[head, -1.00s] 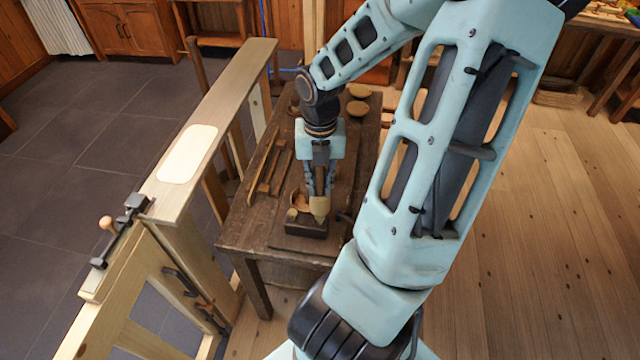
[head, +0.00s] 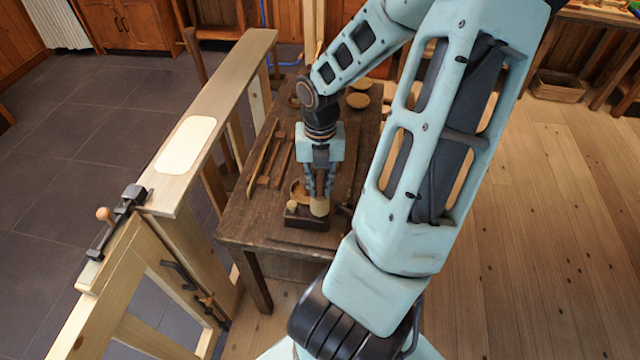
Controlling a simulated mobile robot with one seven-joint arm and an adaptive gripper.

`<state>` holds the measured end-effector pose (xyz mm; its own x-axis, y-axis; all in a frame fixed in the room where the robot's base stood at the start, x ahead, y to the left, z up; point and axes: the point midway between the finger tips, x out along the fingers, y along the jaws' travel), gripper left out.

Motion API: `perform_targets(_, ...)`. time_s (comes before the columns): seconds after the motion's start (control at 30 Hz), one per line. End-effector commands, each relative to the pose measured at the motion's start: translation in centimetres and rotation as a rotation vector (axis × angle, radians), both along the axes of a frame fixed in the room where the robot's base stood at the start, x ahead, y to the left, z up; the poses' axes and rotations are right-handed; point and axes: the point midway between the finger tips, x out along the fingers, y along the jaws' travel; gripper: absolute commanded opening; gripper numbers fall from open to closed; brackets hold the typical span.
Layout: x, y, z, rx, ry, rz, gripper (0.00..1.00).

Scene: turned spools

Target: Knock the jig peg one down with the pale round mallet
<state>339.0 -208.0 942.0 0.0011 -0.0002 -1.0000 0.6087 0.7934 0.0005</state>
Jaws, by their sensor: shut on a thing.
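My gripper (head: 320,188) points down over the dark wooden table and is shut on the pale round mallet (head: 319,207). The mallet's pale head hangs below the fingers, at the right end of a small dark block (head: 306,221), which looks like the jig. A small pale round-topped peg (head: 292,206) stands at the block's left end, just left of the mallet head; I take it for jig peg one. Whether the mallet touches the block cannot be told. Anything behind the mallet head is hidden.
Long wooden tools lie on the table (head: 240,232) left of my gripper. A brown bowl (head: 298,186) sits just behind the block, and round wooden pieces (head: 358,100) lie at the far end. A tall pale bench (head: 222,95) runs along the left side.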

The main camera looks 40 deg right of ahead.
Motion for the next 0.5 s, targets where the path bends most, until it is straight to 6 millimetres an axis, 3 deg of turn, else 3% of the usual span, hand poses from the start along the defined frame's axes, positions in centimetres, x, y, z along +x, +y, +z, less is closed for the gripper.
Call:
perform_targets(0.23,0.0,0.0,0.5,0.001,0.001,0.0,0.0)
perform_targets(0.5,0.0,0.1,2.9,0.001,0.0,0.001,0.0)
